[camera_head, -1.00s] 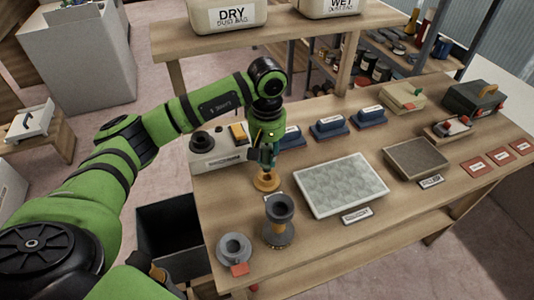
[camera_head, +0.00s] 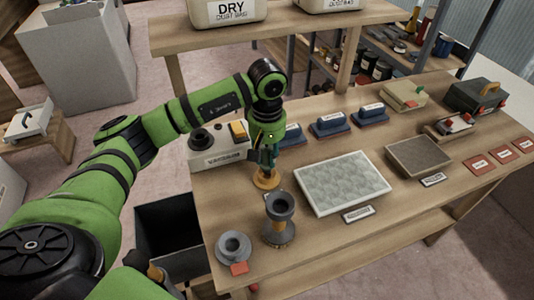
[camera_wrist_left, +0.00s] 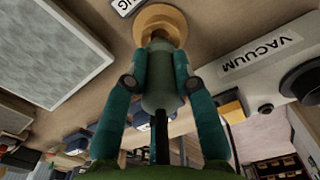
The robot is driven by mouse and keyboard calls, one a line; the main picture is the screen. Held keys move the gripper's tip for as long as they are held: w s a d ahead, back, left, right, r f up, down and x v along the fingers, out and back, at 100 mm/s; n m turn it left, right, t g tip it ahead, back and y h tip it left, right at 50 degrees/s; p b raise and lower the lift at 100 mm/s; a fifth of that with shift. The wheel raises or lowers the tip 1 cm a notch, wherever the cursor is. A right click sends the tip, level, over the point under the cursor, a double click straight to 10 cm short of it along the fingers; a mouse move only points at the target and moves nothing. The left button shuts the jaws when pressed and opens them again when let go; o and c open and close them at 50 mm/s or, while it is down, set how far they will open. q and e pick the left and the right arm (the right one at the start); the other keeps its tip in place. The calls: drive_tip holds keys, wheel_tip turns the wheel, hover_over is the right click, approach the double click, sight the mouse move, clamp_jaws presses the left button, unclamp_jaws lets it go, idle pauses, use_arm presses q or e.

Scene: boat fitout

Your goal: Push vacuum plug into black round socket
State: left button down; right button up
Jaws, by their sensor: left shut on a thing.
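My left gripper (camera_head: 267,172) points down at the front left of the bench. Its teal fingers are shut on a grey-green cylindrical plug (camera_wrist_left: 158,85), seen in the left wrist view with a dark stem running back between the fingers. The plug's far end is at a round orange ring (camera_wrist_left: 160,22), which shows on the bench in the head view (camera_head: 266,182). I cannot tell whether the plug is seated in it. The black round socket (camera_head: 201,138) is on top of the white vacuum box (camera_head: 218,158), left of the gripper.
A grey pedestal (camera_head: 280,222) and a grey ring-shaped piece (camera_head: 234,247) stand near the front edge. A pale textured panel (camera_head: 345,183) lies to the right. Blue blocks (camera_head: 330,123) sit behind. A raised shelf (camera_head: 290,32) crosses the back.

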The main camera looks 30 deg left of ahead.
use_arm(q)
drive_tip(key=shift+f+b, duration=1.2)
drive_tip(key=shift+f, duration=0.15)
drive_tip(key=c, duration=0.9)
unclamp_jaws()
drive_tip(key=shift+c, duration=0.2)
drive_tip(key=shift+r, duration=0.1)
